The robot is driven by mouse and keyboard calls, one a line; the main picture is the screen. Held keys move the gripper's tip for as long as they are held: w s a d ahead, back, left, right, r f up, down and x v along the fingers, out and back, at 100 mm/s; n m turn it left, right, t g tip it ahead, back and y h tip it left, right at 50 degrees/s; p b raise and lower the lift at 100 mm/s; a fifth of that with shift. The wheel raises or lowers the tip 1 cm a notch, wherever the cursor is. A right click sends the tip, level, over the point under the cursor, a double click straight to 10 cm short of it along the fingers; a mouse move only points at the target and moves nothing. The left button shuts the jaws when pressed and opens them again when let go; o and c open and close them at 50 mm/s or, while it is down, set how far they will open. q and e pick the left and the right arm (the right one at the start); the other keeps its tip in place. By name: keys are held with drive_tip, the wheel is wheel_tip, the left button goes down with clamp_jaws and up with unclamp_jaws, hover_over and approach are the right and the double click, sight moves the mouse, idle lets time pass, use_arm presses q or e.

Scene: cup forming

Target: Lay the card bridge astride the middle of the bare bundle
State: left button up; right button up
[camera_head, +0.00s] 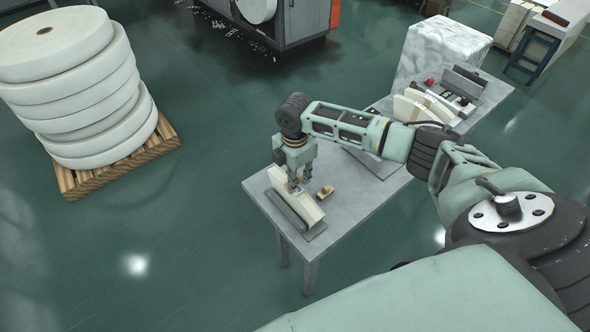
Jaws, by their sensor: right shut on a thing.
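The bare bundle (300,207) is a long cream block lying in a grey cradle (289,213) at the near left end of the table. My right gripper (295,186) points down over the middle of the bundle. It is shut on a small pale piece, which looks like the card bridge (294,189), at the bundle's top. The fingers hide much of this piece, so I cannot tell whether it touches the bundle. My left gripper is not in view.
A small tan piece (325,192) lies on the grey table (349,201) right of the bundle. Cream stacks (420,108) and a dark tray (462,84) are at the table's far end. White rolls (75,85) stand on a wooden pallet (120,170) at left.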

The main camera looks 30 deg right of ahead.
drive_tip(key=shift+f+b, duration=0.5)
drive_tip(key=shift+f, duration=0.75)
idle(0.3)
idle(0.5)
drive_tip(key=o, duration=0.9)
drive_tip(key=o, duration=0.5)
